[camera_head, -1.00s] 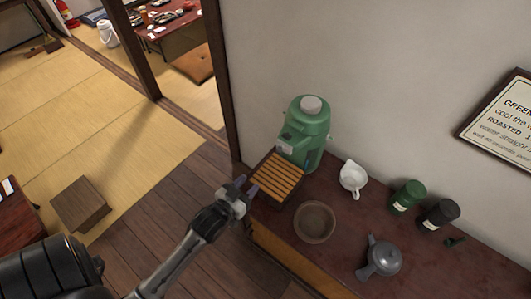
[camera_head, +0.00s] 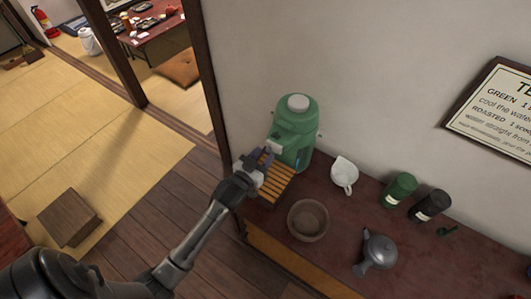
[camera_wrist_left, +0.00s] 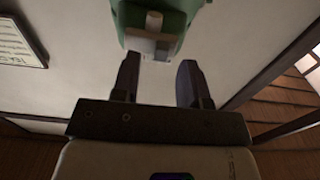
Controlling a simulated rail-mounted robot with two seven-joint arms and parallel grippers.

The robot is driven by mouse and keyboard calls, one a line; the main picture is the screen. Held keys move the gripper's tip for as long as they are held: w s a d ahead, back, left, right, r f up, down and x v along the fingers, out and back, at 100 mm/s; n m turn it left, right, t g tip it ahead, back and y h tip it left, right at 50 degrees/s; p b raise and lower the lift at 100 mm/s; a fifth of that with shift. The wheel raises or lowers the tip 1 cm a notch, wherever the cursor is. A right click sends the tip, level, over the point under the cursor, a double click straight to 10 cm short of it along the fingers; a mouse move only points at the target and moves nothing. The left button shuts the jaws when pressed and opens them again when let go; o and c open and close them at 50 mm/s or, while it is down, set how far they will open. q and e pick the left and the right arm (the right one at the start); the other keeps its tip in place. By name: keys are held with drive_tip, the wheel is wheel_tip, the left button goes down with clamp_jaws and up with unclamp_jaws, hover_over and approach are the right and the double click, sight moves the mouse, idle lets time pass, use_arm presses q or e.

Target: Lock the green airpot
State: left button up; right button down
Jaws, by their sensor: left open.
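The green airpot (camera_head: 296,125) stands upright at the back left of the dark red counter, against the wall, with a pale grey knob on top. In the left wrist view its green spout head (camera_wrist_left: 183,12) shows at the top, with a pale block on its underside. My left gripper (camera_head: 262,158) is open and empty, at the airpot's front left, above the slatted wooden tray. In the wrist view its two fingers (camera_wrist_left: 158,80) are apart and lie just below the pale block, with a small gap. My right gripper is not in view.
The slatted tray (camera_head: 275,185) sits in front of the airpot. A brown bowl (camera_head: 308,220), a white pitcher (camera_head: 343,173), a green canister (camera_head: 400,189), a black canister (camera_head: 430,206) and a grey teapot (camera_head: 377,252) stand to the right. A framed sign (camera_head: 500,112) hangs on the wall.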

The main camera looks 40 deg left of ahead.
use_arm(q)
drive_tip(key=shift+w+a, duration=0.1)
drive_tip(key=shift+w, duration=0.8)
clamp_jaws()
